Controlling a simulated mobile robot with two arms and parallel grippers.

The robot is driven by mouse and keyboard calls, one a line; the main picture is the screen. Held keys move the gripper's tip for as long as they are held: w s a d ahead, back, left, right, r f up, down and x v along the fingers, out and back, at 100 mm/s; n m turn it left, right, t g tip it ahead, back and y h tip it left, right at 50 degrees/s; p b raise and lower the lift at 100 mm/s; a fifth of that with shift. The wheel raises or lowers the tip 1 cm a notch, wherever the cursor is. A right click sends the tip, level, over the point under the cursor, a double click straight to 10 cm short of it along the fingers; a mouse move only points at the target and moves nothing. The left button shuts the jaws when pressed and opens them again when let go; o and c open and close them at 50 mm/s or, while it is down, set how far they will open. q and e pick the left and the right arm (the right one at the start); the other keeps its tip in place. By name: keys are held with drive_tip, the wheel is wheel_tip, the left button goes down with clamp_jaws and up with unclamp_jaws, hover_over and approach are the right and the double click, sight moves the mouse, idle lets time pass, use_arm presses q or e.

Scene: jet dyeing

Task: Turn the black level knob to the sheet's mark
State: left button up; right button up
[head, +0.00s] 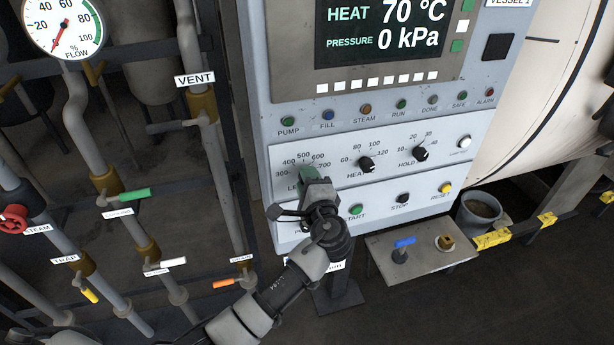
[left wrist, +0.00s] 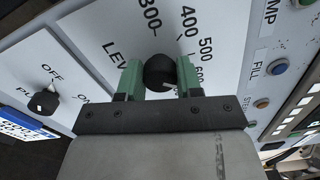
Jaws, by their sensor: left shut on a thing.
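The black level knob (left wrist: 160,70) sits on the white dial plate between the two green fingers of my left gripper (left wrist: 160,82) in the left wrist view. My left gripper (head: 308,178) is shut on it; in the head view it covers the knob and most of the LEVEL label. The level scale (head: 303,160) shows 300 to 700 around it. A small pale mark shows on the knob, but I cannot tell which number it points at. No sheet is recognisable in view. My right gripper is not in view.
The heat knob (head: 366,163) and hold knob (head: 420,153) are to the right on the same panel. Start (head: 356,210), stop (head: 402,198) and reset (head: 445,188) buttons are below. A pump switch (left wrist: 43,102) is close by. Pipes with valve handles (head: 135,194) stand left.

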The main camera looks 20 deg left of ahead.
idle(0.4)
use_arm(q)
drive_tip(key=o, duration=0.9)
drive_tip(key=shift+d, duration=0.1)
drive_tip(key=b+v, duration=0.3)
drive_tip(key=v, duration=0.7)
drive_tip(key=shift+s+d, duration=0.2)
drive_tip(key=shift+s, duration=0.1)
drive_tip(key=shift+f, duration=0.1)
